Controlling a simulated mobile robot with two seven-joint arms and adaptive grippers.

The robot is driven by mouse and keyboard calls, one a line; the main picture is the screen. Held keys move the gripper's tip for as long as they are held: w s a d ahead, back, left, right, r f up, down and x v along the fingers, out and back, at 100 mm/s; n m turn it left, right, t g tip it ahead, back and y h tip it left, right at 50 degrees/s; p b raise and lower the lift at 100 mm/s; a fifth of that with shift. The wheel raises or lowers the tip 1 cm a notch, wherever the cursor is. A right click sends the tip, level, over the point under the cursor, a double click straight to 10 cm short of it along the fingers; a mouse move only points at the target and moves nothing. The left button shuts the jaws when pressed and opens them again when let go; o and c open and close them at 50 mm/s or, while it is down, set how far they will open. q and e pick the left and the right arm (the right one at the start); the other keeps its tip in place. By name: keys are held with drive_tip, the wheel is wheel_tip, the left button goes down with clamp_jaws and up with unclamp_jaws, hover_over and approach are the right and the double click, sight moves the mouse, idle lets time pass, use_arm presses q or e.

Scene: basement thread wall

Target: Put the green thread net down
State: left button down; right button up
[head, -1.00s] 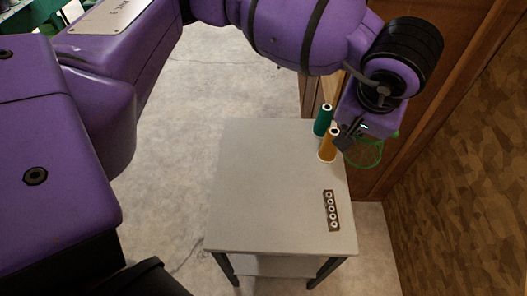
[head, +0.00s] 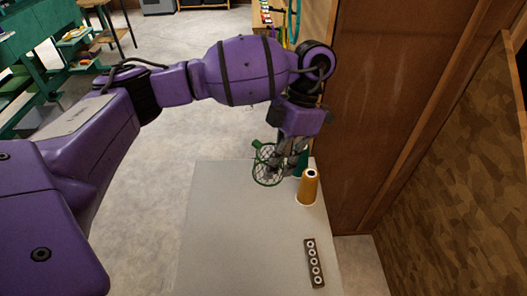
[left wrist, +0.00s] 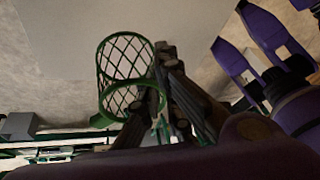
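The green thread net (head: 267,172) is a green-rimmed mesh basket with a small green tab. It hangs at my left gripper (head: 284,160), whose dark fingers are shut on it, over the far edge of the grey table (head: 225,235). I cannot tell whether it touches the top. In the left wrist view the net (left wrist: 124,58) shows beside the fingers (left wrist: 165,75), with its mesh open to view. The fingers hide the exact grip point. My right gripper is not in view.
An orange thread cone (head: 308,187) stands right of the net, with a green cone (head: 302,163) partly hidden behind my gripper. A dark strip of several bobbins (head: 315,263) lies near the right edge. The table's left and middle are clear. A wooden panel (head: 375,110) rises at right.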

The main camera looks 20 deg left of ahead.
use_arm(q)
drive_tip(key=s+a+f+n+t+h+b, duration=0.1)
drive_tip(key=a+f+n+t+h, duration=0.2)
drive_tip(key=a+n, duration=0.85)
drive_tip(key=s+a+f+n+t+h+b, duration=0.1)
drive_tip(key=a+f+n+t+h, duration=0.2)
drive_tip(key=a+n, duration=0.9)
drive_tip(key=d+f+n, duration=0.1)
drive_tip(key=d+f, duration=0.3)
drive_tip(key=d, duration=0.1)
drive_tip(key=d+f+n, duration=0.1)
drive_tip(key=d+f, duration=0.3)
drive_tip(key=d, duration=0.2)
drive_tip(key=w+d+f+n+t, duration=0.1)
drive_tip(key=d+f, duration=0.3)
drive_tip(key=d, duration=0.1)
drive_tip(key=shift+w+d+f+n+y, duration=0.1)
drive_tip(key=shift+d+f+n+y, duration=0.15)
drive_tip(key=shift+y, duration=0.15)
drive_tip(key=shift+f, duration=0.15)
drive_tip(key=c, duration=2)
unclamp_jaws()
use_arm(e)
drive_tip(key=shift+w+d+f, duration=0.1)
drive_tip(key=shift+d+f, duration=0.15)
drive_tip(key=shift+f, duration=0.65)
